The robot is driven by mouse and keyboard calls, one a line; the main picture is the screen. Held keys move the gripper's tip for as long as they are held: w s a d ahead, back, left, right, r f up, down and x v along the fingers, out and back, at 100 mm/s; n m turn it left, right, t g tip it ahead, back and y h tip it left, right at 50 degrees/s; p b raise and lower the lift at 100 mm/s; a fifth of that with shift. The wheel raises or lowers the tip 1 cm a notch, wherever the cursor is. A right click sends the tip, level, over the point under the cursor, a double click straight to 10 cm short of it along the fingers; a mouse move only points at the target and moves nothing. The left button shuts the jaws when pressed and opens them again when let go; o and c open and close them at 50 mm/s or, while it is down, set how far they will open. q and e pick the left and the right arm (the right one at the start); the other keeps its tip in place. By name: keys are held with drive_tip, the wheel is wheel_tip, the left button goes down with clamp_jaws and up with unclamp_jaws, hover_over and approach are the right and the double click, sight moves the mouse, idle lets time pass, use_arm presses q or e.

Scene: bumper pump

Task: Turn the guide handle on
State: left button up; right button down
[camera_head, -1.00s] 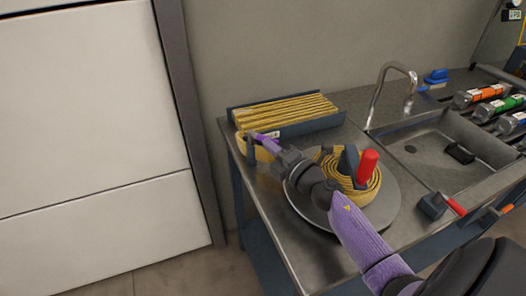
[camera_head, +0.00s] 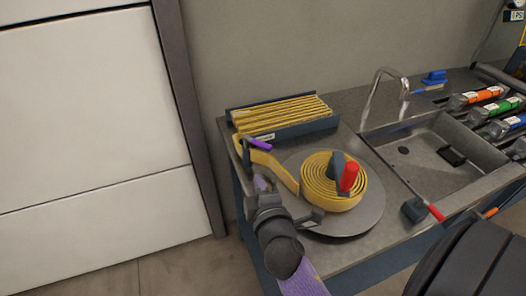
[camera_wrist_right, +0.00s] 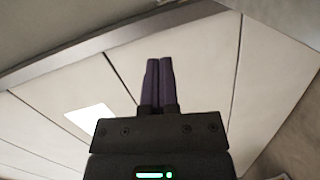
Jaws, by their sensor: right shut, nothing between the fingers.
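The guide handle (camera_head: 258,144) is a short purple bar on a dark post at the table's left edge, angled down to the right. The yellow hose (camera_head: 273,166) runs by this guide to a coil (camera_head: 322,187) on the round plate (camera_head: 367,212). My right gripper (camera_head: 261,177) is below and in front of the guide handle, apart from it. In the right wrist view its purple fingers (camera_wrist_right: 159,82) are together with nothing between them. My left gripper is not in view.
A red crank knob (camera_head: 349,176) stands on the coil. A tray of folded yellow hose (camera_head: 283,112) lies behind the guide. To the right are a sink (camera_head: 425,145), a tap (camera_head: 374,95) and a red-handled tool (camera_head: 425,208). Floor is clear at left.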

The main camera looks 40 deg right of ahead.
sight(259, 145)
drive_tip(key=w+d, duration=0.2)
drive_tip(key=w, duration=0.1)
drive_tip(key=w+d+f+b, duration=0.1)
drive_tip(key=w+d, duration=0.1)
drive_tip(key=w, duration=0.1)
drive_tip(key=w+d+f, duration=0.1)
drive_tip(key=w+d, duration=0.1)
drive_tip(key=w, duration=0.1)
drive_tip(key=shift+d+b, duration=0.25)
drive_tip(key=shift+b, duration=0.1)
drive_tip(key=shift+r, duration=0.1)
drive_tip(key=shift+d+n+y+p, duration=0.25)
drive_tip(key=shift+n+y+p, duration=0.15)
drive_tip(key=shift+y, duration=0.1)
